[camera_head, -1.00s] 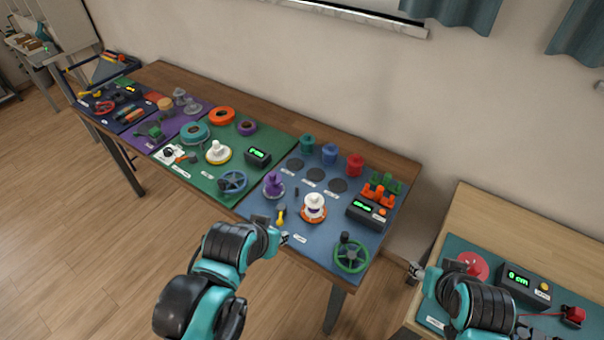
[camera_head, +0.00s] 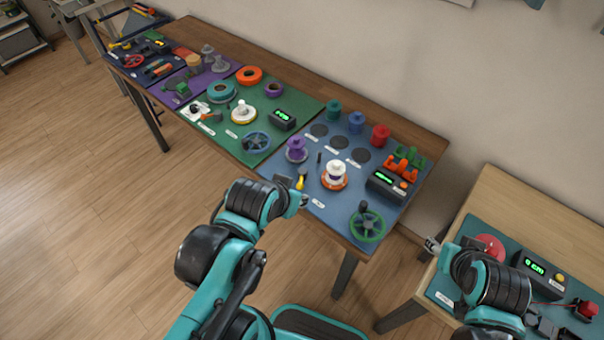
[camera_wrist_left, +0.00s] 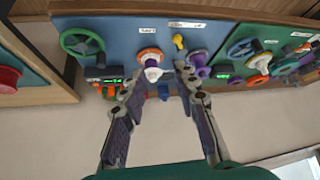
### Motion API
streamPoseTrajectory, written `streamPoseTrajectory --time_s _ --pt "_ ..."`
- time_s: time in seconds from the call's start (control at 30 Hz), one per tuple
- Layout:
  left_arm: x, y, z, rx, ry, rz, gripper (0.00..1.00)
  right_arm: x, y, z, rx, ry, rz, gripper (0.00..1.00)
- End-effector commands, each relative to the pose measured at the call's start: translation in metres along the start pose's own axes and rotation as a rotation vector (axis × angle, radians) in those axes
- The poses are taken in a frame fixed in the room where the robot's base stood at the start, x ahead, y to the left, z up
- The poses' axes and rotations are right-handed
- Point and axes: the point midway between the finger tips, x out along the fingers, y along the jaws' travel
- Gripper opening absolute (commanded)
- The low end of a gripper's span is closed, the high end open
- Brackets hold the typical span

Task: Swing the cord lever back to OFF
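A small yellow-handled lever (camera_head: 300,182) stands near the front edge of the blue mat (camera_head: 340,200); I take it for the cord lever. It also shows in the left wrist view (camera_wrist_left: 178,41). Its label is too small to read. My left gripper (camera_head: 304,201) is just in front of it at the table edge, apart from it. In the left wrist view its two fingers (camera_wrist_left: 163,72) are spread with nothing held; a white-topped spool on an orange base (camera_wrist_left: 151,62) shows beyond and between them. My right gripper (camera_head: 432,245) is by the right table; its fingers are too small to judge.
Near the lever stand a purple spool (camera_head: 297,148), a white spool (camera_head: 335,172), a green handwheel (camera_head: 368,226) and a dark box with a green display (camera_head: 386,180). A right-hand table (camera_head: 525,205) holds a red disc (camera_head: 490,246) and another display box (camera_head: 538,270).

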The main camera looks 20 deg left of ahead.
Motion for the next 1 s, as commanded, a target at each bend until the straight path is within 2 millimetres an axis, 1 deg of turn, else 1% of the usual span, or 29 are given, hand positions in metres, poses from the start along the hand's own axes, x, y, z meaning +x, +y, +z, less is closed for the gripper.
streamPoseTrajectory --time_s 0.3,0.33,0.37,0.47,0.57,0.67,0.77,0.87,0.97,1.0 --pt "0.0 0.0 0.0 0.0 0.0 0.0 0.3 0.0 0.0 0.0 0.0 0.0 0.0 0.45" --pt "0.0 0.0 0.0 0.0 0.0 0.0 0.38 0.0 0.0 0.0 0.0 0.0 0.0 0.45" --pt "0.0 0.0 0.0 -0.001 -0.001 0.0 0.42 0.0 0.0 0.0 0.0 0.0 0.0 0.45" --pt "0.001 -0.001 -0.005 -0.014 -0.02 -0.003 0.42 0.0 0.0 0.0 0.0 0.0 0.0 0.45" --pt "0.005 -0.002 -0.017 -0.049 -0.071 -0.013 0.42 -0.001 0.0 -0.001 0.0 0.0 0.0 0.45" --pt "0.014 -0.005 -0.033 -0.106 -0.152 -0.036 0.42 -0.002 0.0 -0.001 0.0 0.0 0.0 0.45" --pt "0.029 -0.009 -0.049 -0.175 -0.242 -0.068 0.42 -0.003 0.0 -0.002 0.0 0.0 0.0 0.45" --pt "0.049 -0.013 -0.062 -0.243 -0.331 -0.11 0.42 -0.004 0.0 -0.003 0.0 0.0 0.0 0.45" --pt "0.073 -0.017 -0.072 -0.312 -0.415 -0.161 0.42 -0.005 0.0 -0.004 0.0 0.0 0.0 0.45" --pt "0.084 -0.018 -0.075 -0.34 -0.448 -0.182 0.42 -0.005 0.0 -0.004 0.0 0.0 0.0 0.45"
